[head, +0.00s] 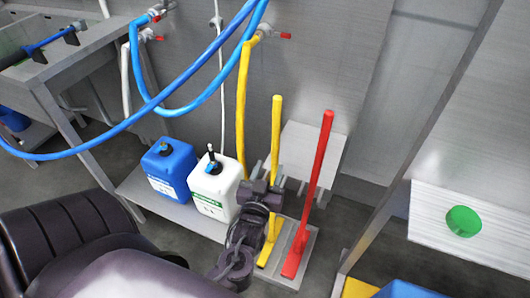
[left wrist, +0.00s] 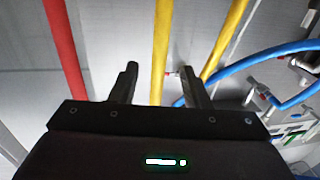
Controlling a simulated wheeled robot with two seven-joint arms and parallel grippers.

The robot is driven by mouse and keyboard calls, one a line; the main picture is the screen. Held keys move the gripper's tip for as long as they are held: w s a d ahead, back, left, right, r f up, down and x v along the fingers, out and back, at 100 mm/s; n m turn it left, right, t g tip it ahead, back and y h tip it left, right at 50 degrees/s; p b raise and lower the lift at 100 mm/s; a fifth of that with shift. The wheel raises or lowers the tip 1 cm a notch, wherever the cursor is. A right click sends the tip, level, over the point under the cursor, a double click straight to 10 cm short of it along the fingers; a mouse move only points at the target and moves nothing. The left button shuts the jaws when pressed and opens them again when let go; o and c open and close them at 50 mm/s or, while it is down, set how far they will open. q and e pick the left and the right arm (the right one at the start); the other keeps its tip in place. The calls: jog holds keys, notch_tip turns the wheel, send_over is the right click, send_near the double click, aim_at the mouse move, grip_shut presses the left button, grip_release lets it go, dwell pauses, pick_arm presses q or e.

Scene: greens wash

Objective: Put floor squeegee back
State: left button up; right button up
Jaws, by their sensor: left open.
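A yellow long-handled tool (head: 276,130) and a red long-handled tool (head: 321,150) stand close together, slightly tilted, with their feet on a low grey stand (head: 309,252). I cannot tell which is the floor squeegee; their heads are hard to make out. My left gripper (head: 268,188) is open at the lower part of the yellow handle and partly hides it. In the left wrist view the yellow handle (left wrist: 161,45) passes between the two open fingers (left wrist: 158,72); contact is not visible. The red handle (left wrist: 65,45) is to the left, outside the fingers. My right gripper is not in view.
A blue canister (head: 165,168) and a white canister (head: 213,187) stand on a low shelf just left of my gripper. Blue hoses (head: 195,98) and a yellow hose (head: 241,110) hang nearby. A metal frame with a white panel (head: 480,205) is at right.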

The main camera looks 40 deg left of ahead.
pick_arm(q)
jog(key=s+d+f+m+g+h, duration=0.2)
jog(key=d+f+g, duration=0.15)
jog(key=f, duration=0.65)
jog(key=s+d+f+m+g+h, duration=0.1)
jog(key=s+d+f+g+h, duration=0.2)
jog(key=f, duration=0.7)
jog(key=s+d+f+m+g+h, duration=0.2)
jog(key=s+f+g, duration=0.6)
jog(key=s+f, duration=0.8)
notch_tip(320, 180, down, 4)
jog(key=shift+d+r+m, duration=0.2)
jog(key=shift+d+m, duration=0.2)
jog(key=shift+m, duration=0.4)
jog(key=shift+g, duration=0.25)
jog(key=s+a+r+p, duration=0.1)
jog(key=s+p, duration=0.5)
jog(key=s, duration=0.1)
jog(key=s+a+r+p, duration=0.1)
jog(key=s+p, duration=0.5)
jog(key=s, duration=0.1)
jog(key=shift+a+r+g, duration=0.3)
jog(key=shift+a+g, duration=0.05)
jog(key=shift+g, duration=0.05)
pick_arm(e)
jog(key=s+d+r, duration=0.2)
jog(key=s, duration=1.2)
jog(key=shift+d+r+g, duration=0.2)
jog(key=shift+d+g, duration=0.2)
